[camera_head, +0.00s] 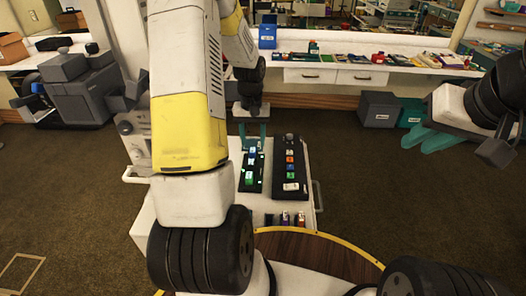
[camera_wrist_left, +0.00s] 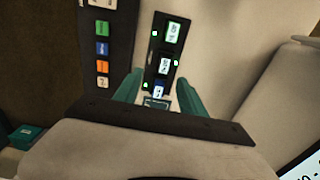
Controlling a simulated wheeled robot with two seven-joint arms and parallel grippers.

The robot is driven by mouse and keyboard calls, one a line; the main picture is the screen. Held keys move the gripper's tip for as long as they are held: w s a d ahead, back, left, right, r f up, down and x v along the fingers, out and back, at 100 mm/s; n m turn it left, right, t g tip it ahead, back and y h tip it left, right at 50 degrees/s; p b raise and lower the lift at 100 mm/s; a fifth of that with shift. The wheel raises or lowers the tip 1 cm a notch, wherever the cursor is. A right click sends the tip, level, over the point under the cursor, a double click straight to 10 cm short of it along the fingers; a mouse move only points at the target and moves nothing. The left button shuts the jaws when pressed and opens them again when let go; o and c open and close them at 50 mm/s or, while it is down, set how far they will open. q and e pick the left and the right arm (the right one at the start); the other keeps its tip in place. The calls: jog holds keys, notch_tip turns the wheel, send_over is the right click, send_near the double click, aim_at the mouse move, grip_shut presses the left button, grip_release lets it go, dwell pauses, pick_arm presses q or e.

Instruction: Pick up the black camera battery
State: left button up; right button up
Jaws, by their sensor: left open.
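My left gripper (camera_head: 254,137) hangs over the white cart, its teal fingers pointing down at the far end of a black charger strip (camera_head: 248,181). The strip has lit green lights and several small dark blocks with pale or blue labels. A labelled block (camera_wrist_left: 158,91) shows between the fingers; I cannot tell if it is the black camera battery, or whether the fingers touch it. My right gripper (camera_head: 432,138) is at the right, away from the cart; its opening is unclear.
A second dark strip (camera_head: 290,147) with colored labels lies beside the charger. Several small upright blocks (camera_head: 285,219) stand at the cart's near edge. A round wooden top (camera_head: 320,250) with a yellow rim is in front.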

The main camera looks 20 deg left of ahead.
aim_at(251, 161)
pick_arm(q)
jog(key=f, duration=0.3)
jog(key=a+f, duration=0.1)
jog(key=f, duration=0.6)
jog(key=shift+w+a+f, duration=0.15)
jog(key=shift+w+f, duration=0.05)
jog(key=shift+w, duration=0.1)
grip_shut()
